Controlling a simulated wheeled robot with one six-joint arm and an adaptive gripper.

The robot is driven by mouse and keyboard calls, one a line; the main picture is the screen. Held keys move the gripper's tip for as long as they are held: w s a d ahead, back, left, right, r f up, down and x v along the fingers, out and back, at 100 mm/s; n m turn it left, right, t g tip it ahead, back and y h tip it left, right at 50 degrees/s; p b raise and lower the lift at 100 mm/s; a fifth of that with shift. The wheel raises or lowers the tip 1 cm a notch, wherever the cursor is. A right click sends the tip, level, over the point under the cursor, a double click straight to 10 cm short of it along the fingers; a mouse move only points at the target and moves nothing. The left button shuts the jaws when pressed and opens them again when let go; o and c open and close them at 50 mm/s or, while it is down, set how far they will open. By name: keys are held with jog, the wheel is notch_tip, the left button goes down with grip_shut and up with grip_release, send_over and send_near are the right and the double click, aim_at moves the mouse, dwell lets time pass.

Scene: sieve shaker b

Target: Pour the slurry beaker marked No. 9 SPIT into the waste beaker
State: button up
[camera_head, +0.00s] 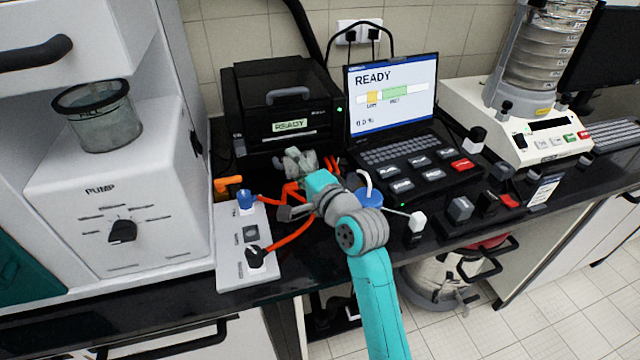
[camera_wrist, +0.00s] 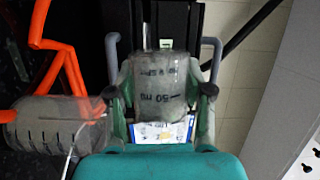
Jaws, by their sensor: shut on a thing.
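My gripper (camera_wrist: 162,96) is shut on a clear beaker (camera_wrist: 165,70) with greyish walls. Dark print on it reads roughly "50 ml", with a fainter line above that I cannot read surely. In the head view my gripper (camera_head: 301,172) is over the dark bench in front of the black printer-like box, and the held beaker is hard to make out there. Another translucent grey vessel (camera_wrist: 45,125) shows at the left of the wrist view, apart from the held beaker. I cannot tell whether it is the waste beaker. The held beaker's contents are not clear.
Orange tubing (camera_head: 290,240) runs from a white valve panel (camera_head: 230,272) near my arm. A black box (camera_head: 285,105) and a laptop (camera_head: 392,95) stand behind. A white pump cabinet (camera_head: 150,200) with a dark-rimmed glass vessel (camera_head: 105,122) is at left. A sieve shaker (camera_head: 530,130) stands right.

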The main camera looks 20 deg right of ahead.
jog(key=shift+d+f+m+t, duration=0.3)
jog(key=shift+f+m, duration=0.1)
jog(key=shift+m, duration=0.6)
dwell(0.7)
